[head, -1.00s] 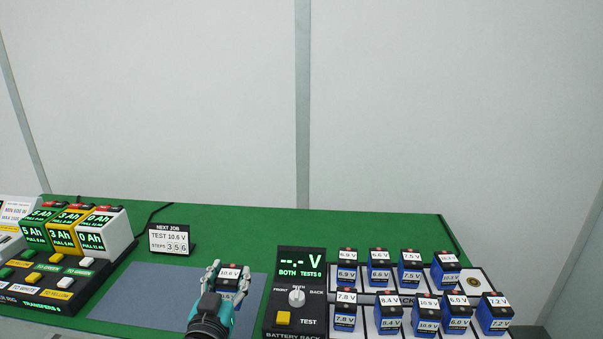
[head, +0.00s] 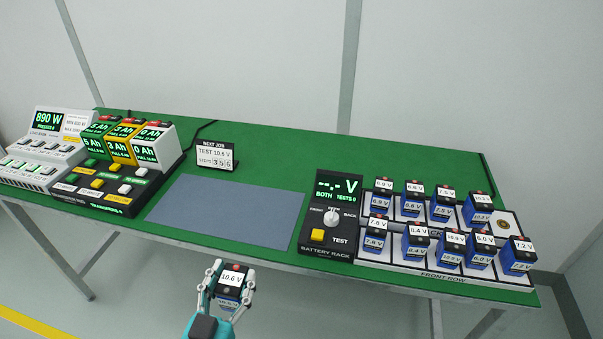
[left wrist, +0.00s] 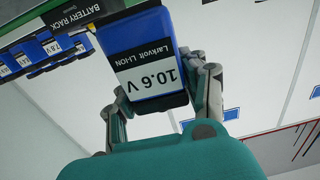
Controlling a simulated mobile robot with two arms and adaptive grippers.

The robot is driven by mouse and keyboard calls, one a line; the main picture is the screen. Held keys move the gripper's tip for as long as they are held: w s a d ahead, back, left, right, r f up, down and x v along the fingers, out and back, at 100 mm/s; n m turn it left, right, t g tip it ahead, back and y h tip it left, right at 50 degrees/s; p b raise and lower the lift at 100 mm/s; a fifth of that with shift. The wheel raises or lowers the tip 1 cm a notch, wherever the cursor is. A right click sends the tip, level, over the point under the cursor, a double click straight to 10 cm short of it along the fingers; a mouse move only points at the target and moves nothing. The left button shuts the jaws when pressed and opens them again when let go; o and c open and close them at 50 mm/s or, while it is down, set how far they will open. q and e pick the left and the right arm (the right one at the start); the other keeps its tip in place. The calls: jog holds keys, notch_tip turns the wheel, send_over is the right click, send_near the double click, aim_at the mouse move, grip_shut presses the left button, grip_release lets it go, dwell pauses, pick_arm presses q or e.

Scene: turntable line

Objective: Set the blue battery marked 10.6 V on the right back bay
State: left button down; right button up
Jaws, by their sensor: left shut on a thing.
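The blue battery (head: 231,278) with the 10.6 V label is held in my left gripper (head: 230,288), in front of the table's front edge. The left wrist view also shows this battery (left wrist: 152,60), its label upside down, with the gripper fingers (left wrist: 160,95) shut on its sides. The right back bay (head: 503,226) is empty at the right end of the rack's back row, a round contact showing on its white floor. The gripper is well to the left of that bay. My right gripper is not in view.
Blue batteries (head: 375,235) fill the front row and the other back bays. The 7.2 V battery (head: 518,257) stands just in front of the empty bay. The battery rack panel (head: 322,232) with its knob is left of the rows. The grey mat (head: 225,212) is bare.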

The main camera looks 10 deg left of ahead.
pick_arm(q)
jog(key=w+d+r+b, duration=0.1)
jog(key=w+r+b, duration=0.1)
jog(key=w, duration=0.9)
jog(key=w+d+r+b, duration=0.1)
jog(key=w+r+b, duration=0.1)
jog(key=w, duration=0.9)
jog(key=shift+w+h, duration=0.3)
notch_tip(320, 180, down, 9)
jog(key=shift+f, duration=0.2)
jog(key=shift+f+b, duration=0.15)
jog(key=shift+b, duration=0.15)
